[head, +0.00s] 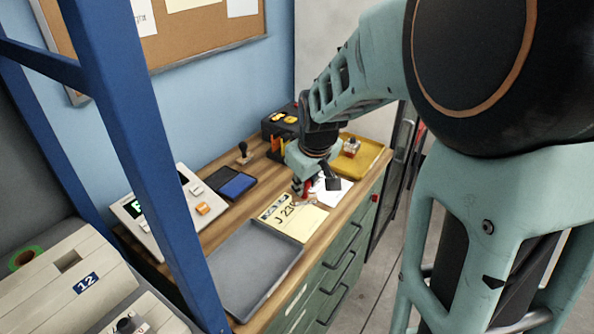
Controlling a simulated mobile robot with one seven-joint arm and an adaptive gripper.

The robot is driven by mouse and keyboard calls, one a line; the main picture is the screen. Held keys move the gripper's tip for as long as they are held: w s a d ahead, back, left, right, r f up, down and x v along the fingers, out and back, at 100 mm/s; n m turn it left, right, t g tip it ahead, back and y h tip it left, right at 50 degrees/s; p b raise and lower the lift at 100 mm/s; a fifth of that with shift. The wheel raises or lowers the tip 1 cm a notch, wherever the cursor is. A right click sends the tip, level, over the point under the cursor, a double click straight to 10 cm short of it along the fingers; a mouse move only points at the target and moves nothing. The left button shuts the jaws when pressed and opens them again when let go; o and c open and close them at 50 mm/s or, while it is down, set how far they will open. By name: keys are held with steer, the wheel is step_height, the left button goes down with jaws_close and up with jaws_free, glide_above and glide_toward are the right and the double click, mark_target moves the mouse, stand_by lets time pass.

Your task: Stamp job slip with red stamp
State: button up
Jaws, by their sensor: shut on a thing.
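My gripper (305,192) is over the bench, just beyond a yellow slip (297,222) marked "J 23" and partly in front of a white paper (341,192). It is shut on a small red thing (306,187), which looks like the red stamp; the fingers hide most of it. I cannot tell whether its lower end touches the slip or paper. A dark-handled stamp (243,153) stands upright near the wall. A blue ink pad (237,187) lies open in a black case to the left of my gripper.
An empty grey tray (246,268) lies at the bench's near end. A device with a display and orange button (175,208) stands at left. A yellow tray (372,157) holds a small item behind my gripper. A blue post (155,160) crosses the left foreground.

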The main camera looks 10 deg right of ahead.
mark_target(306, 201)
steer(key=shift+f, duration=0.15)
steer(key=shift+f+b, duration=2.15)
steer(key=shift+f, duration=0.7)
steer(key=shift+s+f+b, duration=0.1)
steer(key=shift+f+b, duration=0.4)
steer(key=shift+f, duration=0.15)
steer(key=shift+r, duration=0.15)
steer(key=shift+r+p, duration=2.5)
steer(key=shift+r, duration=1)
steer(key=shift+w+a, duration=0.15)
steer(key=shift+w, duration=0.05)
